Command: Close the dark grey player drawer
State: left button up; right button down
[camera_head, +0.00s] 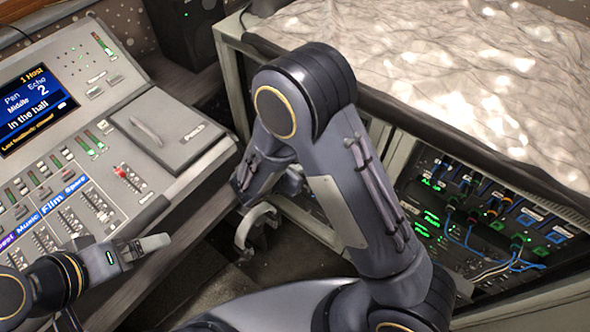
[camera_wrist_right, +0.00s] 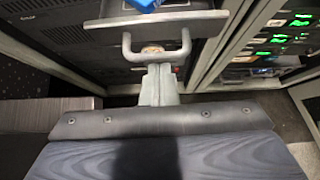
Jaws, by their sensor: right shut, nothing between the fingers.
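The drawer has a grey front (camera_wrist_right: 197,24) with a U-shaped handle (camera_wrist_right: 186,46), seen at the top of the right wrist view. The front stands out from the dark rack, and a blue item shows behind its upper edge. My right gripper (camera_wrist_right: 159,70) is shut and empty, with its fingertips at the middle of the handle bar. Whether they touch the bar I cannot tell. In the head view my right arm covers much of the drawer area. My left gripper (camera_head: 150,244) hangs beside the console's lower edge, away from the drawer; its finger gap is unclear.
A mixing console (camera_head: 140,205) with a lit screen stands on the left. On the right, a rack (camera_head: 480,215) holds cables and green lights under a crumpled pale cover (camera_head: 470,70). A narrow dark floor gap lies between console and rack.

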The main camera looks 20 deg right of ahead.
jog(key=w+d+b, duration=0.1)
jog(key=w+d, duration=0.1)
jog(key=d, duration=0.1)
jog(key=w+d, duration=0.3)
jog(key=w+d+b, duration=0.1)
jog(key=w+d, duration=0.2)
jog(key=d, duration=0.1)
jog(key=shift+d+b, duration=0.1)
jog(key=shift+b, duration=0.2)
jog(key=shift+w+d, duration=0.2)
jog(key=shift+d, duration=0.1)
pick_arm(q)
notch_tip(320, 180, down, 3)
jog(key=shift+s+a+r, duration=0.1)
jog(key=shift+r, duration=0.1)
pick_arm(e)
jog(key=shift+d+r, duration=0.1)
jog(key=shift+w, duration=0.1)
